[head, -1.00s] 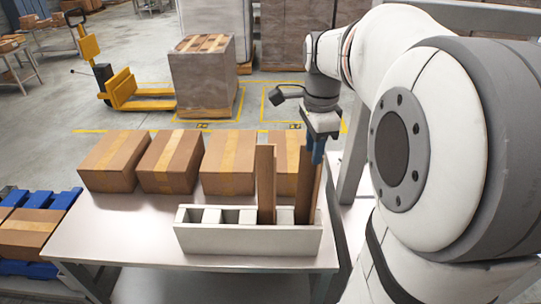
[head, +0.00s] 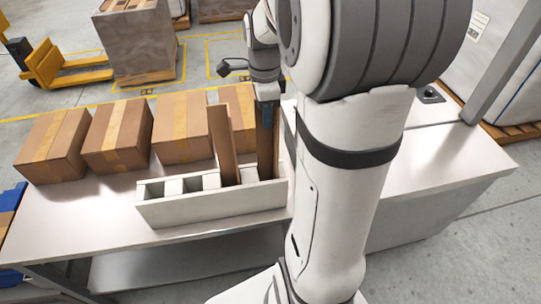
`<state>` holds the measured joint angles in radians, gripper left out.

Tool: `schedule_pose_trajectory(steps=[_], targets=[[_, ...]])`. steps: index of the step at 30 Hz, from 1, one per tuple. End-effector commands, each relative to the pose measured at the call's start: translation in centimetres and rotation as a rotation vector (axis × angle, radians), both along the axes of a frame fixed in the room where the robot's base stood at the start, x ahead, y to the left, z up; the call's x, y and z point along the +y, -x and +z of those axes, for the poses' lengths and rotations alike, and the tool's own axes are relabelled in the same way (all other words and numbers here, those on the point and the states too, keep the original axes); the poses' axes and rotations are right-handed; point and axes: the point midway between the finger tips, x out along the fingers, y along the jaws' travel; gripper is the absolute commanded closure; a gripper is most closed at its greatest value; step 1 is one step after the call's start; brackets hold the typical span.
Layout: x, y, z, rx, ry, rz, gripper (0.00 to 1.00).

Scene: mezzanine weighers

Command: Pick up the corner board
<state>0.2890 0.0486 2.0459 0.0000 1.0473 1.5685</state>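Two tall brown corner boards stand upright in a white slotted rack (head: 215,208) on the table. One board (head: 223,150) leans slightly in a middle slot. The other corner board (head: 266,160) stands in the slot at the right end. My gripper (head: 267,118) points down at the top of the right-hand board, its blue finger overlapping the board in the picture. The far finger is hidden, so I cannot tell whether the gripper is closed on the board. The board's lower end is hidden inside the rack.
Several taped cartons (head: 118,135) stand in a row behind the rack, close to it. The table (head: 80,225) is bare at front left. A yellow pallet truck (head: 55,65) and a wrapped pallet load (head: 140,42) stand on the floor beyond.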

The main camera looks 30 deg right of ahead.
Motion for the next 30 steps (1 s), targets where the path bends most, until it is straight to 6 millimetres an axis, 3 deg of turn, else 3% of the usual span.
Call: schedule_pose_trajectory(steps=[5, 17, 30], targets=[[0.04, -0.02, -0.05, 0.000, 0.000, 0.001, 0.69], [0.08, -0.04, -0.03, 0.000, 0.000, 0.002, 1.00], [0.12, -0.05, 0.00, -0.001, 0.000, 0.003, 1.00]])
